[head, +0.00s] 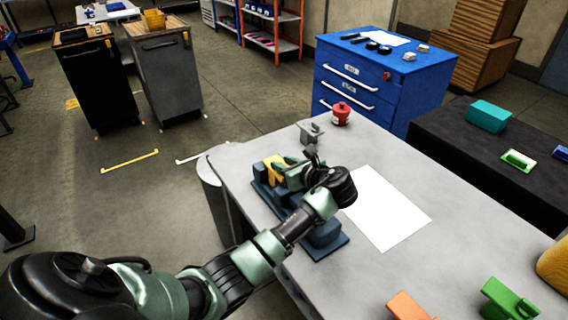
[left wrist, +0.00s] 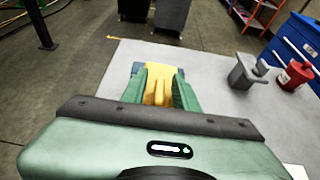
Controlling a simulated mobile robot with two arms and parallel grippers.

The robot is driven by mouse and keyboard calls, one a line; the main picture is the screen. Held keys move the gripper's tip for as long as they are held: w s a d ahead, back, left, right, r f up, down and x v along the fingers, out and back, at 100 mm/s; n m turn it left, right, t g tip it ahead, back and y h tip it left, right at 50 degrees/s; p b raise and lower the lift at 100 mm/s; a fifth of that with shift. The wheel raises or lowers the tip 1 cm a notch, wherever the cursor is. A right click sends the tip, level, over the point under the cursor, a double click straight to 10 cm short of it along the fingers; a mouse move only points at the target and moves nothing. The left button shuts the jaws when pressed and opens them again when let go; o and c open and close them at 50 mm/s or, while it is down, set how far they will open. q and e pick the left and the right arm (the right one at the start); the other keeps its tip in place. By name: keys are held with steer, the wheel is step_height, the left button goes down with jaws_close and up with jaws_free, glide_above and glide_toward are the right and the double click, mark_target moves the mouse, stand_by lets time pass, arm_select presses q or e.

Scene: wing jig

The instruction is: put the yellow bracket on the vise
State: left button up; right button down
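The dark blue vise (head: 326,236) stands near the left edge of the grey table, partly hidden by my left arm. The yellow bracket (head: 274,168) is at the far end of the vise; whether it rests on it or is just above is hard to tell. My left gripper (head: 285,174) is over the vise, with a green finger against the bracket. In the left wrist view, the bracket (left wrist: 159,88) fills the gap between the two green fingers, which appear shut on it. A bit of blue vise shows behind. My right gripper is not in view.
A grey part (head: 311,132) and a red container (head: 341,113) stand beyond the vise. A white sheet (head: 387,208) lies right of it. Orange (head: 408,306) and green (head: 508,299) parts lie at the table's front. A blue cabinet (head: 372,80) stands behind.

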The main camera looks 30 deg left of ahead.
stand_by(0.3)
arm_select(q)
steer(key=v, duration=1.2)
steer(key=shift+b, duration=0.45)
steer(key=shift+s, duration=0.1)
stand_by(0.4)
